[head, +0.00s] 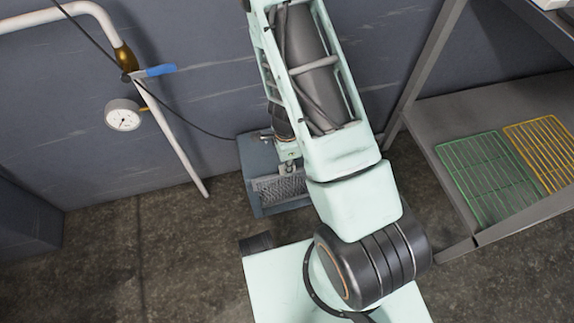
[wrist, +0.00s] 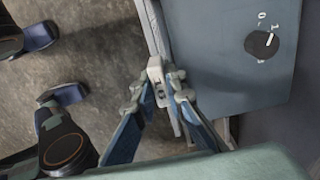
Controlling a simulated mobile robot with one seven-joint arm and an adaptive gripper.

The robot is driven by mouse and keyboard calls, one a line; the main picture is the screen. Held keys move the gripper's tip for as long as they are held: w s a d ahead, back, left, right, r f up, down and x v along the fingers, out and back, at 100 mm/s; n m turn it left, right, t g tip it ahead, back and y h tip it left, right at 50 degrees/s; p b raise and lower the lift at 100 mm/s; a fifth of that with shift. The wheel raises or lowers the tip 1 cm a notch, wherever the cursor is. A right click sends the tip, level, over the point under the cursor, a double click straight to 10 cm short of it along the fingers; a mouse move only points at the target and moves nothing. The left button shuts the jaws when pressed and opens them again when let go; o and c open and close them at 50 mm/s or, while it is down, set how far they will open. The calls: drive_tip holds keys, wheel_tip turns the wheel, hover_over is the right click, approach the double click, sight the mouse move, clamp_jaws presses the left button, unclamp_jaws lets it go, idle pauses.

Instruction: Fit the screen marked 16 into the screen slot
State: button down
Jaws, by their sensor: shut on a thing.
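A blue-grey box unit (head: 255,165) stands on the floor against the wall. A grey mesh screen (head: 280,189) sits at its open front; I cannot tell how far in it is. My gripper (head: 288,158) is at the top of the mesh. In the wrist view my gripper (wrist: 160,88) is shut on a pale grey tab (wrist: 156,72), apparently the screen's handle, beside the box's edge. The box (wrist: 205,45) fills the upper right there. No number 16 is legible, and the slot is hidden by the gripper and screen.
The box has a dark round knob (wrist: 262,43) marked 0 and 1. A white pipe (head: 172,138) with a gauge (head: 123,115) and blue lever (head: 155,71) is at left. A shelf (head: 440,105) at right holds a green rack (head: 488,180) and a yellow rack (head: 545,150).

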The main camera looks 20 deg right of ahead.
wheel_tip(320, 180, down, 6)
drive_tip(key=b, duration=0.4)
idle(3.6)
drive_tip(key=shift+r, duration=0.2)
drive_tip(key=shift+f, duration=0.15)
idle(0.9)
drive_tip(key=c, duration=1.9)
unclamp_jaws()
wheel_tip(320, 180, up, 12)
